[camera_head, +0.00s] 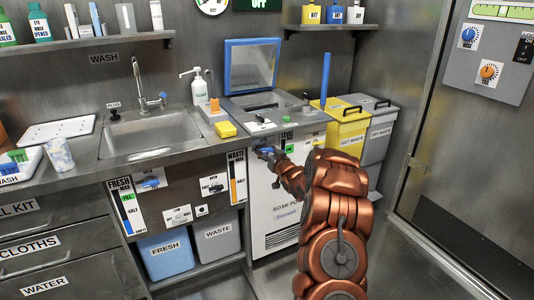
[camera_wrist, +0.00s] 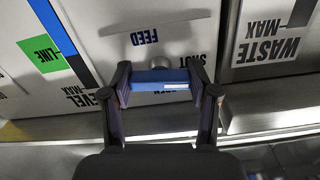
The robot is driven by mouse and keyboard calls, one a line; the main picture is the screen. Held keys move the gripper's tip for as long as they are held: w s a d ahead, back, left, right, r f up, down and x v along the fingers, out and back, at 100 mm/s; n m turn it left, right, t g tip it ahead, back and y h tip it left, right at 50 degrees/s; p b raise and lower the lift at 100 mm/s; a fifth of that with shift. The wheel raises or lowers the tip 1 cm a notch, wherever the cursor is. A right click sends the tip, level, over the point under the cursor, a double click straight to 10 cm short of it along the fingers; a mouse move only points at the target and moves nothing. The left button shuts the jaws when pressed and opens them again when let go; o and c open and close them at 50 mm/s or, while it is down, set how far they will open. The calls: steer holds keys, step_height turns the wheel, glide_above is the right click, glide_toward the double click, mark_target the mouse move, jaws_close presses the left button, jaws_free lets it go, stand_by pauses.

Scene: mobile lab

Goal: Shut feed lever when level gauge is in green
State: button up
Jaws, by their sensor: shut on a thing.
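The blue feed lever (camera_wrist: 160,84) lies crosswise under the FEED label in the wrist view, which shows the panel upside down. My gripper (camera_wrist: 161,77) is shut on it, one dark finger at each end. The level gauge (camera_wrist: 58,30) is a strip with a blue column and a black part towards its LEVEL MAX label. The blue ends alongside the green LINE block (camera_wrist: 40,53). In the head view my gripper (camera_head: 274,158) is at the front panel of the soak unit (camera_head: 278,205), with the lever partly hidden.
A WASTE MAX gauge panel (camera_wrist: 268,45) is beside the feed panel. In the head view, a sink (camera_head: 155,130) is at the left, yellow and grey bins (camera_head: 345,132) are at the right, and a blue-framed lid (camera_head: 252,65) stands open behind. The floor at the right is clear.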

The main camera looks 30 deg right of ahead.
steer(key=shift+n, duration=0.9)
steer(key=o, duration=1.2)
steer(key=shift+c, duration=0.2)
steer(key=s+a, duration=0.1)
steer(key=s, duration=1.1)
